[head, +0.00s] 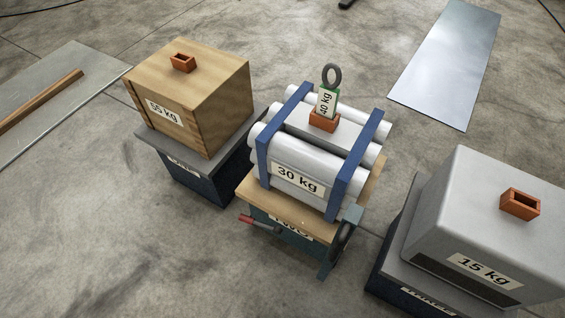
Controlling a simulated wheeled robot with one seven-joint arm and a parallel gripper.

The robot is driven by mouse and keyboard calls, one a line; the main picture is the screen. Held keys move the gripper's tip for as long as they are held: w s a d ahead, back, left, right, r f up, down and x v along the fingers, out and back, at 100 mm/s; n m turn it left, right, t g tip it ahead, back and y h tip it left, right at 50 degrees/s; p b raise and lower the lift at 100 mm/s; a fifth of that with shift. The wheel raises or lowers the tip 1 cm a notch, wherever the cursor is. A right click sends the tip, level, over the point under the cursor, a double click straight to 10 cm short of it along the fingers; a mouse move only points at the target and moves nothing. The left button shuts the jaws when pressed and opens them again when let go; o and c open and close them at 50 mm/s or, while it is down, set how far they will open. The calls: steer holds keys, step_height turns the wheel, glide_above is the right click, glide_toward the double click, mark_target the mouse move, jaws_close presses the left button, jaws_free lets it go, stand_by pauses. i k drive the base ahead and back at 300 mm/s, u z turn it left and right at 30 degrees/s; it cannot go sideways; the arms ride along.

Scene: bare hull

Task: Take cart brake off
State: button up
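The middle stand (290,213), with a wooden top and a dark body, has a dark wheel (342,241) at its right front corner. This looks like the cart. A lever with a red grip (247,219) sticks out to the left at its front, sloping slightly down to the right. It looks like the brake lever, but I cannot tell whether the brake is on. The stand's label (291,230) is partly hidden and seems to read TWO. My gripper is not in view.
The cart bears a bundle of pale cylinders (305,160) marked 30 kg, with a ringed 40 kg piece (327,102) on top. A wooden 55 kg box (205,90) stands left, a grey 15 kg block (470,215) right. Floor in front of the cart looks clear.

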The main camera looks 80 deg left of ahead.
mark_target(277, 230)
steer(key=u, duration=3.9)
steer(key=k, duration=0.6)
steer(key=u, duration=0.9)
steer(key=i, duration=0.65)
steer(key=z, duration=0.6)
steer(key=i, duration=0.6)
steer(key=z, duration=0.65)
